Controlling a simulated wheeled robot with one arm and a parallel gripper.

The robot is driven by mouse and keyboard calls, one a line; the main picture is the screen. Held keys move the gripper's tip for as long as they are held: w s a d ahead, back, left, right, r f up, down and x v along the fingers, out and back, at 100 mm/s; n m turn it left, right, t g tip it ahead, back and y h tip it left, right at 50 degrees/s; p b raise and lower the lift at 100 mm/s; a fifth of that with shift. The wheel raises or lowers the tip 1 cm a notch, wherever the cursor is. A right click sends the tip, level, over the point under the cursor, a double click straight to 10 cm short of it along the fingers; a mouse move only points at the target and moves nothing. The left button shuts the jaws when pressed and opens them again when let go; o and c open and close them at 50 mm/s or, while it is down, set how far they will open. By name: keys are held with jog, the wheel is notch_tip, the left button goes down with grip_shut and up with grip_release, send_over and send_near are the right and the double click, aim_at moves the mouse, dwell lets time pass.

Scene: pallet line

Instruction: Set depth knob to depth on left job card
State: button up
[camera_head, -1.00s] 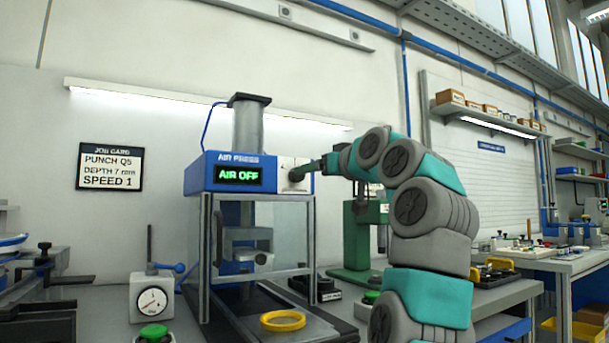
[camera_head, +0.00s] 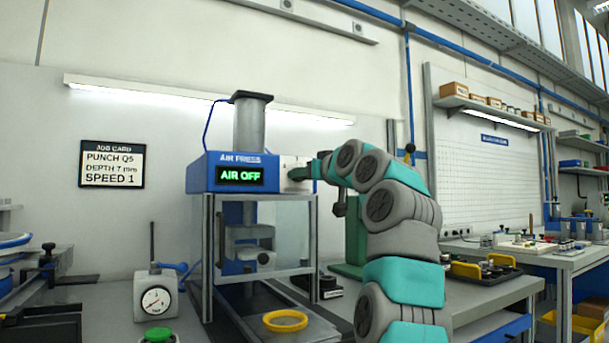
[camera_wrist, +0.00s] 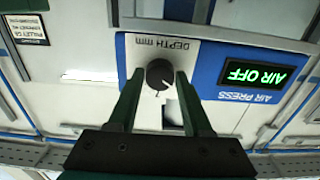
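The job card (camera_head: 112,165) hangs on the wall at the left in the head view and reads PUNCH Q5, DEPTH 7 mm, SPEED 1. The blue air press (camera_head: 232,158) shows AIR OFF. In the wrist view, which is upside down, the dark round depth knob (camera_wrist: 160,74) sits on a white panel (camera_wrist: 195,65) labelled DEPTH mm. In the head view my gripper (camera_head: 303,172) is at the panel, partly hidden.
A clear guarded frame (camera_head: 290,230) stands under the press head, with a yellow ring (camera_head: 285,320) in front. A dial gauge (camera_head: 155,300) and green button (camera_head: 158,334) are at the lower left. A green machine (camera_head: 355,235) stands behind my arm.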

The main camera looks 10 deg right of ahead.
grip_shut()
jog(key=shift+a+m, duration=0.1)
jog(key=shift+m, duration=0.4)
dwell(0.4)
jog(key=shift+m, duration=0.8)
jog(key=shift+r+m+p, duration=0.15)
jog(key=shift+m+p, duration=0.25)
jog(key=shift+p, duration=0.05)
jog(key=shift+m+p, duration=2.35)
jog(key=shift+m, duration=1.85)
